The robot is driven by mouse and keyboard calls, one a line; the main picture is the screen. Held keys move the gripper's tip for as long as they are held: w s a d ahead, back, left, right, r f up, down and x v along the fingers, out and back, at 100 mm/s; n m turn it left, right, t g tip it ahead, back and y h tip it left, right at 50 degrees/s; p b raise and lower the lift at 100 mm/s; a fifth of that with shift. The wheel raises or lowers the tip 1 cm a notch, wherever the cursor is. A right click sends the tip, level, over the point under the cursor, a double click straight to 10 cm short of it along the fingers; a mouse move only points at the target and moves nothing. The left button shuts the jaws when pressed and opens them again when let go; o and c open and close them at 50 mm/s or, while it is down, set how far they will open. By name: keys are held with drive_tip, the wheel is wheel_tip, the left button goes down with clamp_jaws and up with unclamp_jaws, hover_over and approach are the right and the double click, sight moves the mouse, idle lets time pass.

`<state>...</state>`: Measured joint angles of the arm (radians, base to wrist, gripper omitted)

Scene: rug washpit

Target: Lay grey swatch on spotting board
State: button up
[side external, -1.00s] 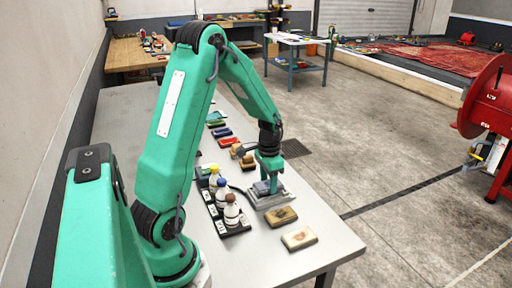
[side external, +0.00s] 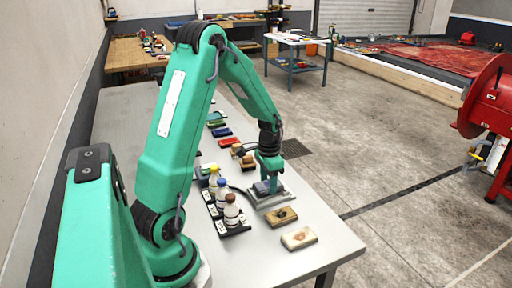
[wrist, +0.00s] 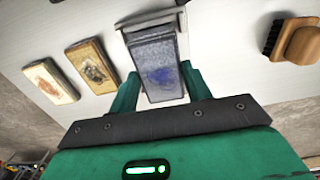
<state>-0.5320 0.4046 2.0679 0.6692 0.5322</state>
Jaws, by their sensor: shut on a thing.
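The grey swatch (wrist: 158,62), a block with a blue stain on its face, is between the two fingers of my gripper (wrist: 160,88) in the wrist view. My gripper (side external: 268,186) is shut on it and points down over the grey spotting board (side external: 257,202) in the side view. The swatch (side external: 264,187) is at or just above the board; I cannot tell whether it touches. The board's far edge (wrist: 148,20) shows beyond the swatch in the wrist view, and the swatch covers much of the rest.
A tan swatch (side external: 281,217) and a cream swatch (side external: 299,238) with stains lie near the table's front edge. Several bottles (side external: 231,212) stand in a dark rack left of the board. A wooden brush (wrist: 298,40) lies on the other side. The bench front corner is clear.

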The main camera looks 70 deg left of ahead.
drive_tip(key=shift+f, duration=0.4)
idle(0.3)
drive_tip(key=o, duration=1)
drive_tip(key=shift+o, duration=0.7)
drive_tip(key=shift+o, duration=1.1)
drive_tip(key=shift+r, duration=0.2)
drive_tip(key=shift+r, duration=3.35)
